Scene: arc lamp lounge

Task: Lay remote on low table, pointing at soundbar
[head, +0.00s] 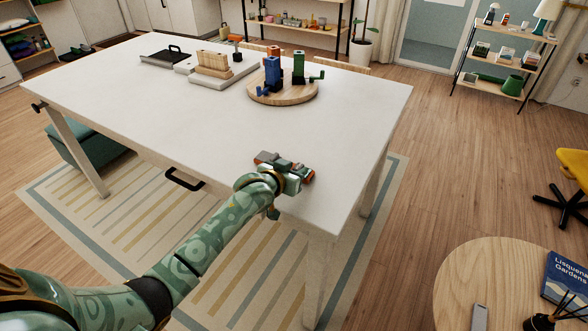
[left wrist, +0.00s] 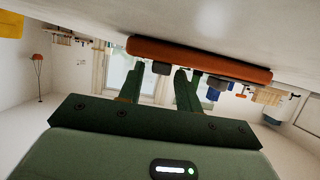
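My left gripper (head: 282,167) is over the near right corner of the white table. In the left wrist view its two green fingers (left wrist: 161,88) are apart, with a gap between them. An orange bar-shaped thing (left wrist: 200,60) lies across beyond the fingertips, close to the tabletop. In the head view the gripper partly hides this orange and grey thing (head: 307,177); I cannot tell whether it is the remote. The low round wooden table (head: 465,275) is at the lower right, with a flat grey object (head: 479,318) on it. I cannot identify a soundbar. My right gripper is out of view.
The white table (head: 210,110) has a round wooden board (head: 288,99) with blue and green things, a wooden block stack (head: 213,65) and a dark tray (head: 165,57) at the back. A blue book (head: 565,280) lies on the low table. Floor between the tables is clear.

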